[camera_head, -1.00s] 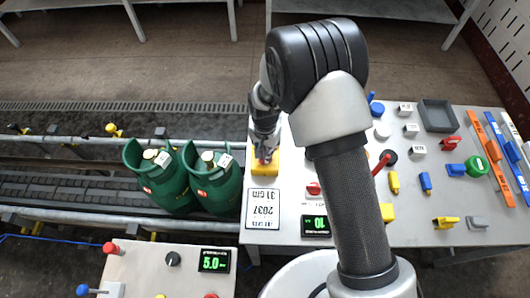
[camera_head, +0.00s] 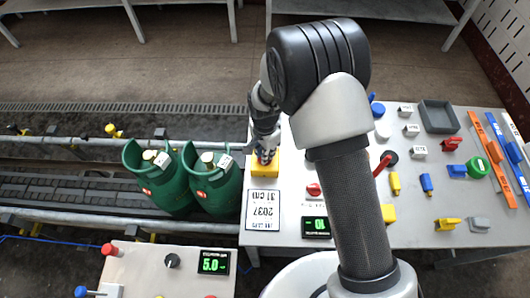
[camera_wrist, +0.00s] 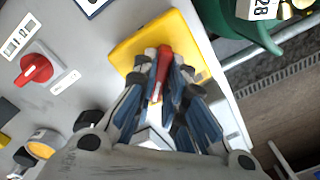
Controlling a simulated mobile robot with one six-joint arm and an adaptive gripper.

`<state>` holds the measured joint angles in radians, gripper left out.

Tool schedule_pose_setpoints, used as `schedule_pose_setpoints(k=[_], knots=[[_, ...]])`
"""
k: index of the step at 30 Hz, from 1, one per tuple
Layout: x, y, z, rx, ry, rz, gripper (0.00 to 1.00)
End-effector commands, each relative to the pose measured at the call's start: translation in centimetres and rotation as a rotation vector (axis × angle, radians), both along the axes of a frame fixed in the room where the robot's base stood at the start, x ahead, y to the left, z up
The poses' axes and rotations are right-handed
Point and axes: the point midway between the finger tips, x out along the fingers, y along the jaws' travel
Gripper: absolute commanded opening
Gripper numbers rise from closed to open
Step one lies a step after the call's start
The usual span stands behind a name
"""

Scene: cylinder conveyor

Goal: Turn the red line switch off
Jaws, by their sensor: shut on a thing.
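A yellow switch box (camera_head: 265,171) sits at the left edge of the grey table, just right of the conveyor. It also shows in the wrist view (camera_wrist: 192,38). A red switch handle (camera_wrist: 164,54) stands on its face. My gripper (camera_wrist: 161,80) is shut on the red handle, with a finger on each side of it. In the head view my gripper (camera_head: 266,153) is over the yellow box and hides most of the handle.
A red rotary knob (camera_wrist: 36,69) is beside the box, also in the head view (camera_head: 314,189). Two green gas cylinders (camera_head: 213,180) stand on the conveyor (camera_head: 60,188) to the left. Several coloured parts and a grey tray (camera_head: 438,115) are on the table's right.

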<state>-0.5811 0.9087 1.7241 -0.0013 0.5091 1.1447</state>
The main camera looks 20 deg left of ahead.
Motion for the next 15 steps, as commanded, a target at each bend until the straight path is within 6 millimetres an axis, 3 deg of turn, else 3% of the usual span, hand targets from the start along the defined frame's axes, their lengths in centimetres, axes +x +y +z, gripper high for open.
schedule_pose_setpoints(k=[6, 7, 15], knots=[[0.06, 0.01, 0.04, 0.002, 0.000, -0.007, 0.00], [0.06, 0.01, 0.04, 0.002, 0.000, -0.007, 0.13], [0.03, 0.01, 0.02, 0.001, -0.001, -0.004, 0.31]])
